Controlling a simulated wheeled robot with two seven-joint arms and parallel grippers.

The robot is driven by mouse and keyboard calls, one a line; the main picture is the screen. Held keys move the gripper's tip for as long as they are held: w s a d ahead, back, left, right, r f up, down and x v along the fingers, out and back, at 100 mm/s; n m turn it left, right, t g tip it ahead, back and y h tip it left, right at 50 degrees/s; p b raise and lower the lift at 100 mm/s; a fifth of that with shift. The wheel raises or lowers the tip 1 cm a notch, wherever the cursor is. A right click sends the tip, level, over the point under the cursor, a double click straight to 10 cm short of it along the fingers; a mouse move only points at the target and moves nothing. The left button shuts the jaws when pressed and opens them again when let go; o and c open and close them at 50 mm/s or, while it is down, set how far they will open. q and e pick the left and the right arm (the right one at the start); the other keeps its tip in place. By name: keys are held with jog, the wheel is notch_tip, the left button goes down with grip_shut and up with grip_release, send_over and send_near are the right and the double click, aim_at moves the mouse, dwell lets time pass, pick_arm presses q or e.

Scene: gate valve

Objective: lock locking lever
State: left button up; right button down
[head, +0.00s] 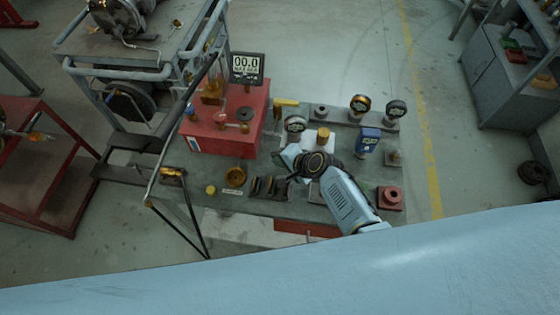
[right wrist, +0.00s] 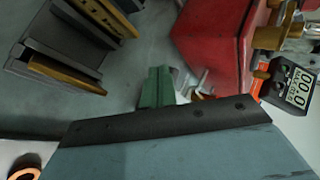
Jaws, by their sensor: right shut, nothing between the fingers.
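I cannot make out for certain which part is the locking lever. A yellow-handled part (head: 285,102) stands at the back of the bench, just right of the red box (head: 225,135). My right gripper (head: 288,178) is over the middle of the bench, right of the red box and close to the dark slotted blocks (head: 268,187). It is shut and empty. In the right wrist view, a small green block (right wrist: 157,88) lies between the slotted blocks (right wrist: 70,50) and the red box (right wrist: 215,45). My left gripper is not in view.
A digital display (head: 246,68) stands behind the red box and shows 00.0. Pipe framing (head: 140,75) rises at left.

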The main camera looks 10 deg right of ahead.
jog(key=shift+w+d, duration=0.3)
jog(key=shift+d, duration=0.3)
jog(key=shift+d+r, duration=0.1)
jog(key=shift+s+d+r, duration=0.1)
jog(key=shift+s+r, duration=0.05)
jog(key=shift+r, duration=0.05)
jog(key=p+v, duration=0.3)
jog(key=v, duration=0.9)
jog(key=shift+s, duration=0.25)
jog(key=shift+d+r, duration=0.15)
